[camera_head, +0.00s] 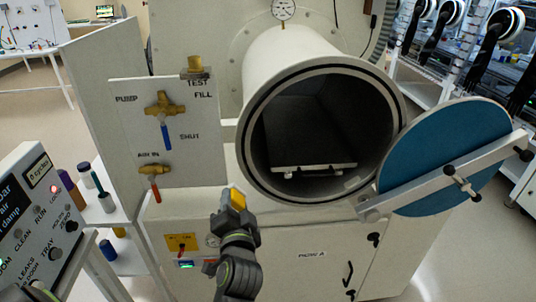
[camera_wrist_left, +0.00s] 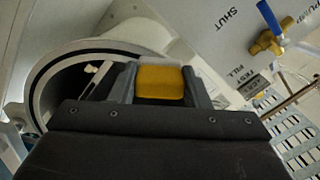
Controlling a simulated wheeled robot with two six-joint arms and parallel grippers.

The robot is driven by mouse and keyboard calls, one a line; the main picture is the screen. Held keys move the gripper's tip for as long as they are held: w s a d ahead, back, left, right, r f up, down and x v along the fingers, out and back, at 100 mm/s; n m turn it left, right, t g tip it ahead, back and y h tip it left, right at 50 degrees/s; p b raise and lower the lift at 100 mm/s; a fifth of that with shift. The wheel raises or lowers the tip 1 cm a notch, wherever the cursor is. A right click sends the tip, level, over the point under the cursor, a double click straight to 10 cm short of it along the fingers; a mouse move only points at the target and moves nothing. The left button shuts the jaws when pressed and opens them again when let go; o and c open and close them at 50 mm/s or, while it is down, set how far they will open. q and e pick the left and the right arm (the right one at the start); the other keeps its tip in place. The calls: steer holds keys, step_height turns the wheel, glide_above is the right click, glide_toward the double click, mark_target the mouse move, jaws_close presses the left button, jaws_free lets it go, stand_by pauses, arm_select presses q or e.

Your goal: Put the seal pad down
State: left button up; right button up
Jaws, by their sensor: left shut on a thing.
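The seal pad (camera_head: 238,197) is a small yellow block with a pale edge, held up in front of the white cabinet. My left gripper (camera_head: 232,206) is shut on it. In the left wrist view the pad (camera_wrist_left: 160,83) sits between the two fingers, yellow face towards the camera and pale along its top. The round port (camera_head: 322,130) is open behind and to the right of the gripper, with a dark ring seal around its mouth. My right gripper is not in view.
The blue round door (camera_head: 447,157) stands swung open at the right on a metal bar. A valve panel (camera_head: 167,130) stands left of the port. Several bottles (camera_head: 106,202) stand on a white shelf at the left, beside a control box (camera_head: 40,215).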

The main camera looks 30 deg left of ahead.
mark_target(238, 190)
arm_select(q)
steer(key=w+a+f+b, duration=0.3)
steer(key=w+a+b, duration=0.15)
steer(key=w, duration=0.25)
steer(key=s+d+r+m+t+h, duration=0.1)
steer(key=d+r+m+h, duration=0.2)
steer(key=d+r+h, duration=0.2)
steer(key=s+d+r+m+t+h, duration=0.2)
steer(key=d+r+m+h, duration=0.2)
steer(key=d, duration=0.5)
steer(key=shift+s+d+r+h, duration=0.2)
steer(key=shift+d+r+h, duration=0.25)
steer(key=shift+r, duration=0.4)
steer(key=shift+a, duration=0.1)
